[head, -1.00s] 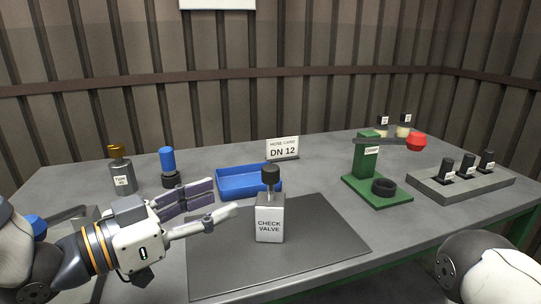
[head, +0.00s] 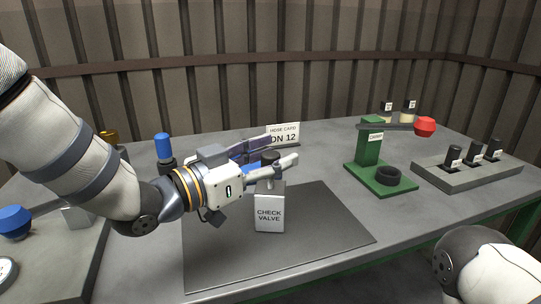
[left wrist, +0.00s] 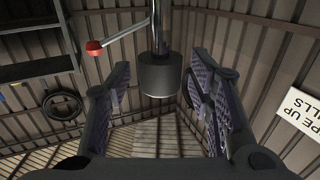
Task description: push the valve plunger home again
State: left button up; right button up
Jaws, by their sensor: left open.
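The check valve (head: 269,212) is a white labelled block standing upright on the dark mat (head: 330,228). Its plunger has a black knob (head: 270,157) above the block, partly hidden by a finger in the head view. My left gripper (head: 284,148) is open, with one finger on the near side of the knob and one on the far side. In the left wrist view the black knob (left wrist: 160,76) and its metal stem (left wrist: 160,28) show between the spread fingers, with gaps on both sides. My right gripper is out of view.
A blue tray (head: 258,171) and the hose card (head: 284,134) stand behind the valve. A green stand (head: 370,150) with a red-ended lever (head: 425,126) and a grey block with black plugs (head: 465,176) are at right. The mat's right part is clear.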

pick_arm(q)
grip_shut()
jog(key=shift+f, duration=1.15)
grip_release()
jog(key=shift+a, duration=0.1)
jog(key=v, duration=1.2)
